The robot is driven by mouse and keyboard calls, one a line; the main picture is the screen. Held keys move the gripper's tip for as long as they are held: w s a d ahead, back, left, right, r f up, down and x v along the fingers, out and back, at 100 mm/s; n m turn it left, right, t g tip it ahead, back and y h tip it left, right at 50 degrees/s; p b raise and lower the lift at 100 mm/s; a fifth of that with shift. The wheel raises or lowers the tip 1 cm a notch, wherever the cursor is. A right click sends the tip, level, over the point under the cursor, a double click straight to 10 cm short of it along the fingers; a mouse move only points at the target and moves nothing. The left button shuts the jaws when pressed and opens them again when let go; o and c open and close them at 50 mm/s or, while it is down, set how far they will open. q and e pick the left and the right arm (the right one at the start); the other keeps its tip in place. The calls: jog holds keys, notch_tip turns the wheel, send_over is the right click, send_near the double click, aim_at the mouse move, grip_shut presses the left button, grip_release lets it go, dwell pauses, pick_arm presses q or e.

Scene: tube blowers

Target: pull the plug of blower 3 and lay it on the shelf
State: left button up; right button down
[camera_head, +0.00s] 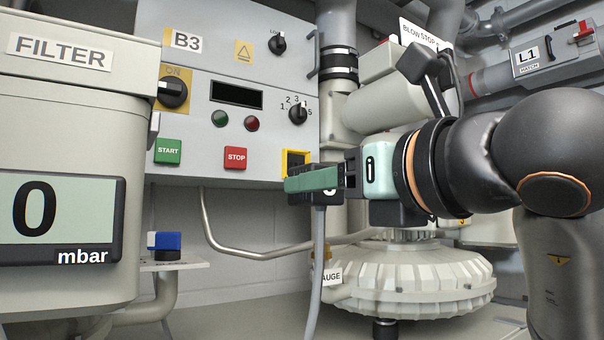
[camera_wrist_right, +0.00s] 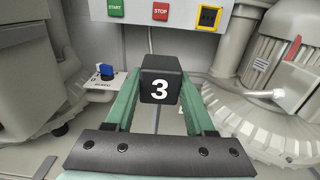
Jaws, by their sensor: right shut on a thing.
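The black plug (camera_wrist_right: 172,96) marked 3 sits between the green fingers of my right gripper (camera_wrist_right: 160,100) in the right wrist view. In the head view my right gripper (camera_head: 318,181) is shut on the plug (camera_head: 326,199) in front of the panel, and a grey cord (camera_head: 315,265) hangs from it. The yellow-framed socket (camera_head: 292,156) on the B3 panel is partly hidden behind the gripper. In the right wrist view the socket (camera_wrist_right: 209,18) shows a dark face, with the plug apart from it. My left gripper is not in view.
The B3 control panel (camera_head: 200,130) has start and stop buttons. A small grey ledge (camera_head: 190,264) carries a blue-handled switch (camera_head: 164,241). A ribbed blower (camera_head: 415,278) stands behind and below the gripper. The filter housing (camera_head: 75,90) fills the left. Pale flat surface (camera_head: 250,318) shows below.

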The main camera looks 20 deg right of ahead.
notch_tip(320, 180, down, 2)
jog(key=shift+f+b, duration=0.15)
jog(key=shift+b, duration=0.7)
pick_arm(q)
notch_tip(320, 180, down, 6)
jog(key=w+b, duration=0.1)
jog(key=b, duration=0.7)
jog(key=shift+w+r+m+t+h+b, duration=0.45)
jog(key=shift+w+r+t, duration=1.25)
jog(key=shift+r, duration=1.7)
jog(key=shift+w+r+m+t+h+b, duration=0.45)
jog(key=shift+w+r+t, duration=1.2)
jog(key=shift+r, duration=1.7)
pick_arm(e)
jog(key=shift+f+b, duration=1.55)
jog(key=shift+f, duration=5.2)
jog(key=shift+f+b, duration=0.75)
jog(key=shift+f, duration=0.1)
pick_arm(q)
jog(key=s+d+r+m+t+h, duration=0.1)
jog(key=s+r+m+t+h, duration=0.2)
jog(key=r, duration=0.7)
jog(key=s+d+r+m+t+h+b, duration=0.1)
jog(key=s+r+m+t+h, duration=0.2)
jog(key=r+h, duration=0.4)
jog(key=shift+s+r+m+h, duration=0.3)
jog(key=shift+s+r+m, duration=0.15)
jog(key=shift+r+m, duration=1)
pick_arm(e)
jog(key=shift+f, duration=0.55)
